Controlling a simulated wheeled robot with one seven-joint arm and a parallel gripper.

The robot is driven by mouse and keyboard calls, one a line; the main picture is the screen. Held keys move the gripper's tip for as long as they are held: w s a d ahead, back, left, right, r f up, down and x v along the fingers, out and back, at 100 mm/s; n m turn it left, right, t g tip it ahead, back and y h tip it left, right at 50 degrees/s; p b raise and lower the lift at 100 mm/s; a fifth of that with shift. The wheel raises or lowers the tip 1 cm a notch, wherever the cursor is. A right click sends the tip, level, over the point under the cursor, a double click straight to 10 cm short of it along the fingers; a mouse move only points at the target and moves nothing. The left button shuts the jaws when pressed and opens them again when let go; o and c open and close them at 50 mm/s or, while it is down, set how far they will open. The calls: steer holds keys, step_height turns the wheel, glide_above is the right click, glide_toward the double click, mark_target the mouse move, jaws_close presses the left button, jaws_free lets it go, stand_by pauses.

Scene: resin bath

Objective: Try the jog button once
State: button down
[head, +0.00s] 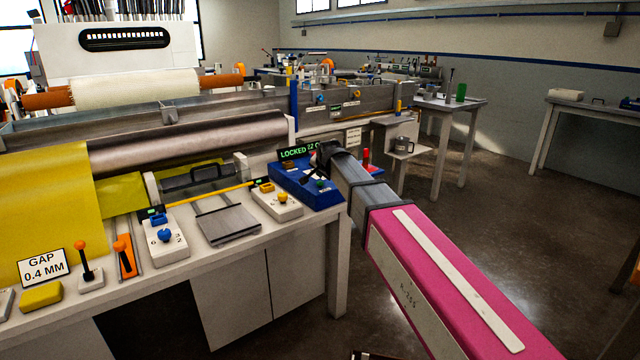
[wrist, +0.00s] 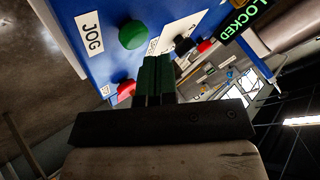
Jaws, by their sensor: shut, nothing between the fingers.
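In the wrist view a green round button (wrist: 133,35) sits beside a white "JOG" label (wrist: 91,32) on the blue panel. A green button also shows on the box in the head view (head: 320,184). My gripper (wrist: 157,66) is shut and empty. Its fingertips appear just below the green button in the wrist view. I see no contact, but cannot judge the depth.
A red button (wrist: 125,89) is partly hidden left of my fingers, and a black knob (wrist: 183,46) lies to their right. A white switch box with a yellow knob (head: 277,202) stands left of the blue box. Open floor (head: 480,220) lies to the right.

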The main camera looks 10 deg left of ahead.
mark_target(322, 182)
steer(key=shift+f, duration=0.1)
steer(key=shift+f, duration=0.25)
steer(key=shift+f, duration=0.55)
stand_by(0.8)
steer(key=shift+r, duration=1)
steer(key=shift+r, duration=0.1)
steer(key=shift+r, duration=2.4)
